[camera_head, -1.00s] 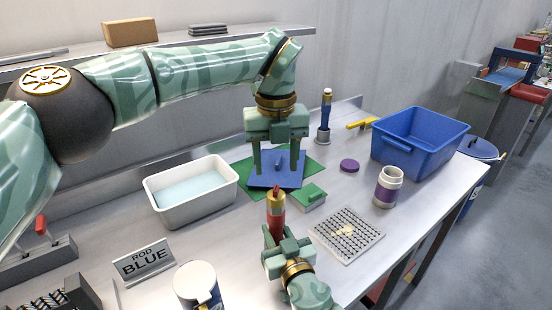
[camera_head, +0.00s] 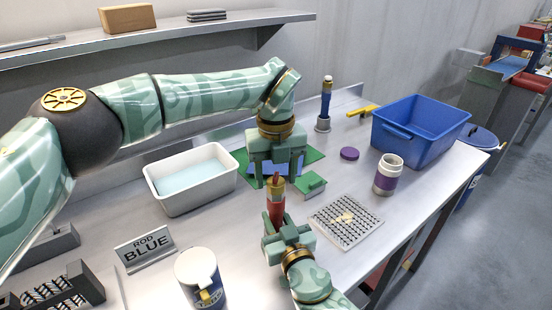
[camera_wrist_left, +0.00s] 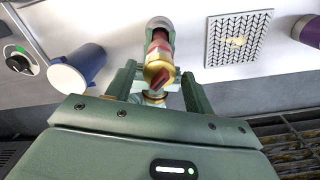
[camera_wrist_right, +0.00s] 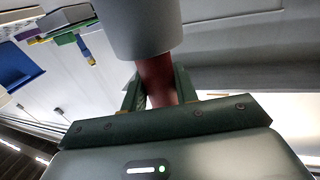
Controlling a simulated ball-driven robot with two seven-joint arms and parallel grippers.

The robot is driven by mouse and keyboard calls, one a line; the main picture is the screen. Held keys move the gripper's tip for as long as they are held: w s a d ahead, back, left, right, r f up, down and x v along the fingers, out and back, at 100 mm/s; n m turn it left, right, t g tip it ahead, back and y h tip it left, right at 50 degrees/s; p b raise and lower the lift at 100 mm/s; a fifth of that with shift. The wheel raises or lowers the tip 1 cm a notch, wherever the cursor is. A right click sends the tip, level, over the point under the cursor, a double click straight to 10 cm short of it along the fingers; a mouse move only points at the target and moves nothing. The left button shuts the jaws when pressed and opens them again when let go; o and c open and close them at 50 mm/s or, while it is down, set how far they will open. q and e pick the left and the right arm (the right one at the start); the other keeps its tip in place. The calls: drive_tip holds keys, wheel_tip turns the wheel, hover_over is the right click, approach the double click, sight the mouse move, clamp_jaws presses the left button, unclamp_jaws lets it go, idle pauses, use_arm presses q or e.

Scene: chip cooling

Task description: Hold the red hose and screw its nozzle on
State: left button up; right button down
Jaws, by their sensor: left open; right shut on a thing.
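The red hose (camera_head: 277,207) stands roughly upright in my right gripper (camera_head: 276,224), which is shut on it. A gold nozzle (camera_head: 276,184) with a dark red tip sits at its top; whether it is seated cannot be told. My left gripper (camera_head: 279,179) is open, its fingers on either side of the nozzle in the picture. In the left wrist view the gold nozzle (camera_wrist_left: 160,75) shows between the left fingers, with gaps beside it. In the right wrist view the red hose (camera_wrist_right: 155,82) is between the fingers, and a grey cylinder (camera_wrist_right: 143,25) adjoins it.
A white tub (camera_head: 160,199) of pale liquid stands left. A perforated tray (camera_head: 350,236), purple-banded jar (camera_head: 388,182), purple lid (camera_head: 349,154) and blue bin (camera_head: 397,134) stand right. Green and blue mats (camera_head: 314,156) lie behind.

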use_arm(q)
drive_tip(key=shift+f, duration=0.6)
drive_tip(key=c, duration=1)
drive_tip(key=m, duration=0.8)
drive_tip(key=o, duration=1.1)
